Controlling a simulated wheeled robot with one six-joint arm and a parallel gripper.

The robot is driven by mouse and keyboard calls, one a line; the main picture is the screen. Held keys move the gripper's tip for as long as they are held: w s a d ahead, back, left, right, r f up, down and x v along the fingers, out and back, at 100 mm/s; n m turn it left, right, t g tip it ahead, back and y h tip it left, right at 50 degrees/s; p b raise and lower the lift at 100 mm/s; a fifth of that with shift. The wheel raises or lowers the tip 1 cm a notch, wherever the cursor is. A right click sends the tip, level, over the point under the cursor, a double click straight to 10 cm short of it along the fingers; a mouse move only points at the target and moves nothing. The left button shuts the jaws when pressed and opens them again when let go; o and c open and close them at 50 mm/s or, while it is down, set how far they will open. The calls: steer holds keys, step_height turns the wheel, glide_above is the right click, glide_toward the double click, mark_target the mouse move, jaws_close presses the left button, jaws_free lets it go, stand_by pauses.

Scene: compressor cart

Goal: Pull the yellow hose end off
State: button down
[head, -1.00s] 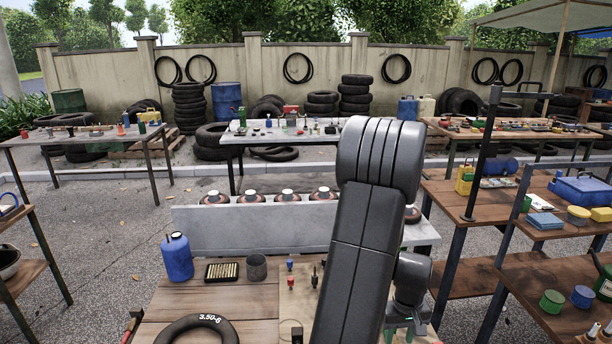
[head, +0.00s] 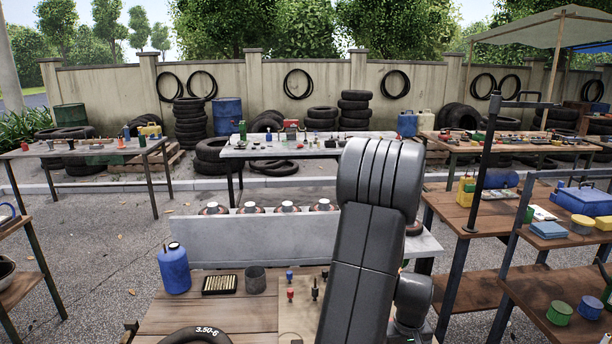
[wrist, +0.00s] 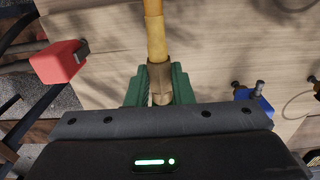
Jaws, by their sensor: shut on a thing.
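The yellow hose (wrist: 154,38) runs from the top edge of the wrist view down to my gripper (wrist: 160,84). Its lower end, a tan-brown piece, sits between the two green fingers, which are shut on it. What lies beyond the top edge of the wrist view is hidden, so I cannot tell whether the hose end is still seated on anything. In the head view my own arm covers the gripper and the hose.
In the wrist view a red block-like part (wrist: 58,62) is at the upper left and a blue fitting (wrist: 256,102) at the right. In the head view the wooden bench (head: 210,312) holds a blue jug (head: 174,268), a tin (head: 255,280) and a black tire (head: 195,337).

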steer(key=shift+s, duration=0.1)
steer(key=shift+s+d+b, duration=0.15)
steer(key=shift+s+b, duration=0.15)
steer(key=shift+s, duration=1.15)
steer(key=shift+s+d+b, duration=0.1)
steer(key=shift+s+b, duration=0.15)
steer(key=shift+s, duration=1.2)
step_height(320, 180, up, 5)
steer(key=p, duration=0.3)
steer(key=shift+p, duration=0.3)
steer(key=shift+s, duration=0.1)
